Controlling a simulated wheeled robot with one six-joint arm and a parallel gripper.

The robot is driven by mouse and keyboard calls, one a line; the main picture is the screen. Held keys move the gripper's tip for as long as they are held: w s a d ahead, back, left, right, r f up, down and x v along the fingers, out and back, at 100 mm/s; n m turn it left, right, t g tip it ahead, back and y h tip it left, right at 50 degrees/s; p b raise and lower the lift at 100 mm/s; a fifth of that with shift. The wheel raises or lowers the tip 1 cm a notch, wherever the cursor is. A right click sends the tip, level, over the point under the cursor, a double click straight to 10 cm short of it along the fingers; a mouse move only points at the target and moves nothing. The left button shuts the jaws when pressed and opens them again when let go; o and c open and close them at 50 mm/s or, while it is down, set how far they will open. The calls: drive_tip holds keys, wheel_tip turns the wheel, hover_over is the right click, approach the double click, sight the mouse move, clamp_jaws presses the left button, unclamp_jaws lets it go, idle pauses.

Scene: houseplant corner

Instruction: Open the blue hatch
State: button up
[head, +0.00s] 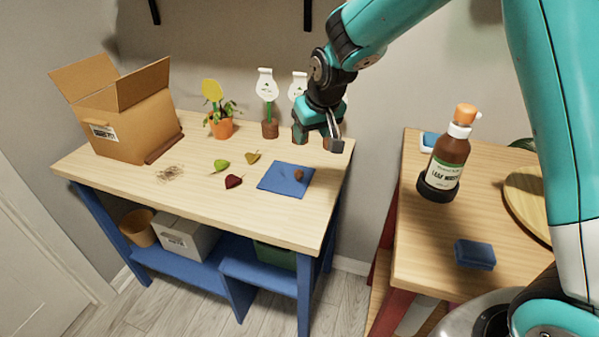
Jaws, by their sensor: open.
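The blue hatch (280,181) is a flat blue square in the top of the light wooden table, near its right front part. It lies flat and looks shut. A small brown knob (299,174) stands on it toward its right side. My gripper (318,141) is open and empty. It is above the table's right back part, behind the hatch and a little to its right, apart from the knob. My gripper hides part of a white plant marker behind it.
Three leaves (234,181) and a patch of brown fibres (169,173) lie left of the hatch. A potted plant (221,126), a marker in a brown pot (270,128) and an open cardboard box (135,125) stand behind. A second table on the right holds a brown bottle (449,160) and blue sponge (475,254).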

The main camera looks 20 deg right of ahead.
sight(299, 172)
drive_tip(key=p+x, duration=0.1)
drive_tip(key=x, duration=1.5)
drive_tip(key=shift+f, duration=0.35)
drive_tip(key=shift+c, duration=0.5)
clamp_jaws()
